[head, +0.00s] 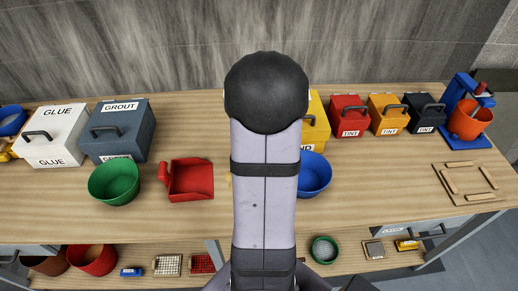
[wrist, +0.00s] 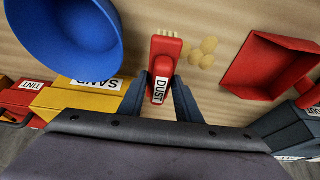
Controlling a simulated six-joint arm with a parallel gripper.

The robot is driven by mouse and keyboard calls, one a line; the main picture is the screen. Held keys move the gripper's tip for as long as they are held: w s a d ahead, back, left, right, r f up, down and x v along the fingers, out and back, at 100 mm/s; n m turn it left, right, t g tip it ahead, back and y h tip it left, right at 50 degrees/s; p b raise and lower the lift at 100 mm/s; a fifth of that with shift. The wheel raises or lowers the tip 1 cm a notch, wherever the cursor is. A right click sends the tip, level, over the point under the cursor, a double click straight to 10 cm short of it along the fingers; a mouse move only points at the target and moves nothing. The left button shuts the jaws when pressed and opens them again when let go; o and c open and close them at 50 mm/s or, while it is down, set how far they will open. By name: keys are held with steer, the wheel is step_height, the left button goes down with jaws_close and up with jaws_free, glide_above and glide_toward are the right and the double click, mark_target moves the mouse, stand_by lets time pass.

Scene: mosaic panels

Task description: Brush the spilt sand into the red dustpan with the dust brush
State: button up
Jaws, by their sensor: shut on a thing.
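My gripper (wrist: 160,92) is shut on the red dust brush (wrist: 164,56), with one dark finger on each side of its handle labelled DUST. The brush's pale bristles point away from the gripper. I cannot tell whether they touch the table. The spilt sand (wrist: 205,52) lies in small tan patches just right of the brush in the wrist view. The red dustpan (wrist: 268,68) is further right, beyond the sand. In the head view the dustpan (head: 190,182) sits left of my arm, which hides the brush and most of the sand.
A blue bowl (wrist: 62,35) is close to the brush on its left in the wrist view. A yellow SAND box (wrist: 85,98) stands near the gripper. A green bowl (head: 114,182) is left of the dustpan. Labelled boxes line the table's back. Bare table (head: 375,185) lies at right.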

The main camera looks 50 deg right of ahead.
steer(key=shift+w+d+r+n, duration=0.15)
steer(key=shift+d, duration=0.25)
steer(key=shift+w+d+r+n, duration=0.1)
steer(key=shift+w+d+n, duration=0.05)
steer(key=shift+d, duration=0.2)
steer(key=shift+f, duration=0.1)
steer(key=shift+f+b, duration=2.1)
steer(key=shift+f, duration=0.2)
